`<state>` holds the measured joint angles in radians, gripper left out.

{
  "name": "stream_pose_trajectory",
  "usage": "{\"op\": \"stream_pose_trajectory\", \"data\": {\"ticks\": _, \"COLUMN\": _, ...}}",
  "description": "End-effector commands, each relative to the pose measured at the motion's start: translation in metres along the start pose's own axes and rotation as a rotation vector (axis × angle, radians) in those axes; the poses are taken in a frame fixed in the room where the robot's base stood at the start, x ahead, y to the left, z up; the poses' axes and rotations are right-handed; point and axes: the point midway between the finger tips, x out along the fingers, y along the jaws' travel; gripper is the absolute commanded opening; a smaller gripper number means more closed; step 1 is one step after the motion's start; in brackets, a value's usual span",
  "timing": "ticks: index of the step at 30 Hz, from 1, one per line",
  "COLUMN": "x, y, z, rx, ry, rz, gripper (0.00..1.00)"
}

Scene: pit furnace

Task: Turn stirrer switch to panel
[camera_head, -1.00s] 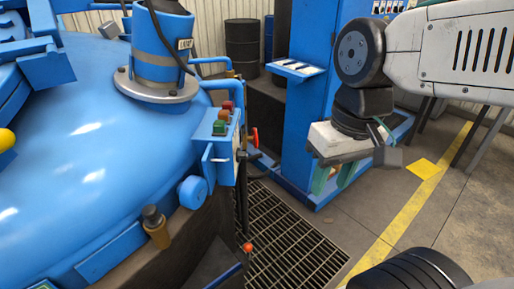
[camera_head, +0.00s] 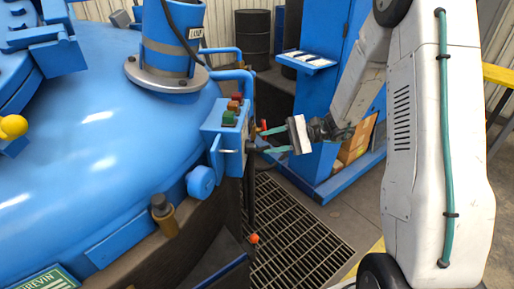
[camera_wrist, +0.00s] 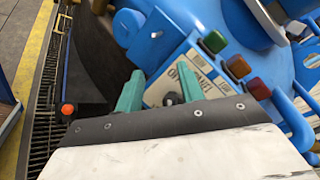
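The blue control box (camera_head: 212,142) with coloured buttons stands at the right side of the large blue furnace lid. In the wrist view, its face carries a white label plate (camera_wrist: 206,84) on which "PANEL" and part of "ON" can be read. A small dark switch knob (camera_wrist: 171,98) shows at the plate's lower edge. My gripper (camera_head: 261,141) is at the box's right side, pointing left towards its face. Its two teal fingers (camera_wrist: 160,68) are apart, with the knob appearing between them. I cannot tell whether either finger touches it. The switch face is hidden in the head view.
Green (camera_wrist: 213,41), orange (camera_wrist: 238,66) and red (camera_wrist: 259,89) buttons sit close beside the plate. A blue cabinet (camera_head: 318,110) stands behind my arm. A floor grating (camera_head: 290,235) lies below, with an orange ball-ended lever (camera_head: 254,238) beside it.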

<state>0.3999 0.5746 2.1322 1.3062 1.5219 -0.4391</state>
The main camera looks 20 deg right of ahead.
Motion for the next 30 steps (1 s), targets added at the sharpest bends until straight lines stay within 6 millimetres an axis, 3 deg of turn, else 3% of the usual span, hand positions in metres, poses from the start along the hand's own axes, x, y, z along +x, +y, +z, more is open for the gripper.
{"op": "stream_pose_trajectory", "data": {"ticks": 1, "x": -0.006, "y": 0.007, "z": -0.023, "rx": 0.031, "ry": 0.016, "rz": -0.064, "gripper": 0.38}}
{"op": "stream_pose_trajectory", "data": {"ticks": 3, "x": -0.013, "y": 0.012, "z": -0.047, "rx": 0.056, "ry": 0.038, "rz": -0.143, "gripper": 0.38}}
{"op": "stream_pose_trajectory", "data": {"ticks": 9, "x": -0.028, "y": 0.025, "z": -0.089, "rx": 0.093, "ry": 0.088, "rz": -0.278, "gripper": 0.38}}
{"op": "stream_pose_trajectory", "data": {"ticks": 14, "x": -0.021, "y": 0.025, "z": -0.097, "rx": 0.098, "ry": 0.096, "rz": -0.301, "gripper": 0.38}}
{"op": "stream_pose_trajectory", "data": {"ticks": 24, "x": 0.029, "y": 0.009, "z": -0.102, "rx": 0.097, "ry": 0.095, "rz": -0.298, "gripper": 0.38}}
{"op": "stream_pose_trajectory", "data": {"ticks": 30, "x": 0.043, "y": 0.005, "z": -0.104, "rx": 0.098, "ry": 0.097, "rz": -0.299, "gripper": 0.38}}
